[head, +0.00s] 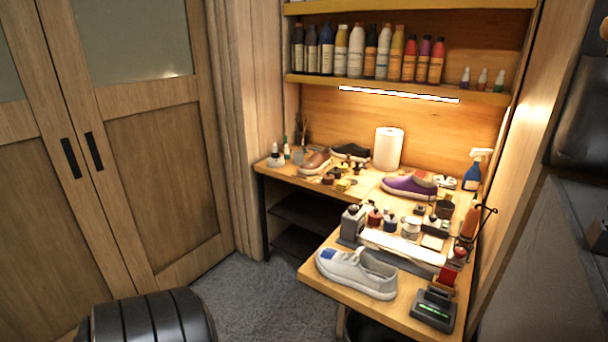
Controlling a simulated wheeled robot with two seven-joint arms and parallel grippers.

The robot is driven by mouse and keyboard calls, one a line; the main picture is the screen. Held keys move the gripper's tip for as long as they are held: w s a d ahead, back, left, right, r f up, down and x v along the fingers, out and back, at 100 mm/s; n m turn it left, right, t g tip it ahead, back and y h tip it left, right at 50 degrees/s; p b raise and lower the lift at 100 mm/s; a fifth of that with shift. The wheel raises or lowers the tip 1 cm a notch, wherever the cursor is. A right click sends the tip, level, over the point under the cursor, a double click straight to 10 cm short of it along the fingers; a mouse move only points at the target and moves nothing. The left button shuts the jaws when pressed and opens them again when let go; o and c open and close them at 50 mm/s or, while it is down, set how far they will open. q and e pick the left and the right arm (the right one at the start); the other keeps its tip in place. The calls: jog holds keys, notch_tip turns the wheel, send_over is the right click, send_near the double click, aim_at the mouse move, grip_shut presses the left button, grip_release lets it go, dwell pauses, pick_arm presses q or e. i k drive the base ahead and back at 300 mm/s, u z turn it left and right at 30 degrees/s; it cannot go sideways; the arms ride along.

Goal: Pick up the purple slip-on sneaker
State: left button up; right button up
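The purple slip-on sneaker (408,187) lies on the wooden workbench in front of the paper towel roll, towards the back right. It has a light sole and its toe side points left. Small items stand close in front of it and hide a little of its right end. Neither of my grippers is in the head view, so nothing of mine is near the sneaker.
A white sneaker (356,273) lies at the bench's front edge, beside a dark device (434,309). Bottles and jars (390,219) crowd the middle. Carpet (250,297) is clear.

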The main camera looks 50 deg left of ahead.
aim_at(412, 186)
jog(key=u, duration=2.65)
jog(key=i, duration=2.9)
jog(key=z, duration=1.65)
jog(key=i, duration=1.35)
jog(key=z, duration=0.1)
